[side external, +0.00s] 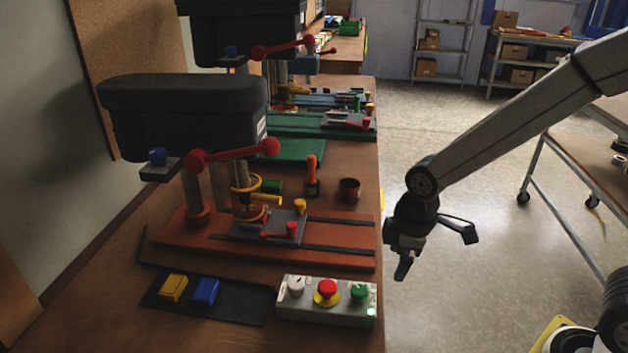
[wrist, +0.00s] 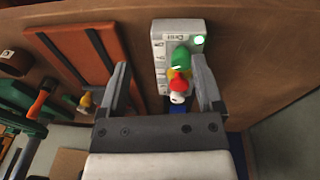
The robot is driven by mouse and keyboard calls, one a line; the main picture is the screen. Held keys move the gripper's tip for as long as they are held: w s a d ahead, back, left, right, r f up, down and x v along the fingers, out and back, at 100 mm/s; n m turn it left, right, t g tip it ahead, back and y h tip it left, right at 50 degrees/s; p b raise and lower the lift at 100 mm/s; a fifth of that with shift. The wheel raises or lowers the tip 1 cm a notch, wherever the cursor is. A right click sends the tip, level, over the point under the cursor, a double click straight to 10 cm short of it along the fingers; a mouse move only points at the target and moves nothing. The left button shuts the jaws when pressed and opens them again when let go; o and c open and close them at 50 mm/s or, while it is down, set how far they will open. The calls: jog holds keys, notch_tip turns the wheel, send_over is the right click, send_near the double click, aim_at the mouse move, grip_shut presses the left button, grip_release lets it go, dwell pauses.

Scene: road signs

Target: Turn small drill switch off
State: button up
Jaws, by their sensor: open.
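A grey control box (side external: 327,305) lies at the front edge of the bench in the side view. It carries a white knob (side external: 296,285), a red button on a yellow base (side external: 326,291) and a green button (side external: 359,293). A small green light (side external: 371,312) glows at its corner. In the wrist view the box (wrist: 166,60) shows between and beyond the fingers, with a label that seems to read "Drill". My gripper (side external: 437,251) is open and empty, off the bench's right edge, apart from the box. Its fingers (wrist: 160,66) frame the box in the wrist view.
The near drill press (side external: 185,110) stands on an orange base (side external: 340,255) behind the box. Yellow (side external: 173,287) and blue (side external: 205,291) blocks lie on a black mat left of it. Open floor (side external: 450,290) is right of the bench.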

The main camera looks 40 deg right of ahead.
aim_at(359, 291)
jog(key=shift+w+a+r+n+g, duration=0.15)
jog(key=shift+w+a+n, duration=0.25)
jog(key=shift+a+n, duration=0.9)
jog(key=shift+w+a+r+n+g, duration=0.2)
jog(key=shift+w+a+n, duration=0.4)
jog(key=shift+n, duration=1.25)
jog(key=shift+w+a+r+n+g, duration=0.1)
jog(key=shift+w+a+n+g, duration=0.1)
jog(key=shift+a+n, duration=1.2)
jog(key=shift+d+f, duration=0.1)
jog(key=shift+d, duration=0.15)
jog(key=shift+w+f, duration=0.2)
jog(key=shift+f, duration=3.6)
grip_shut()
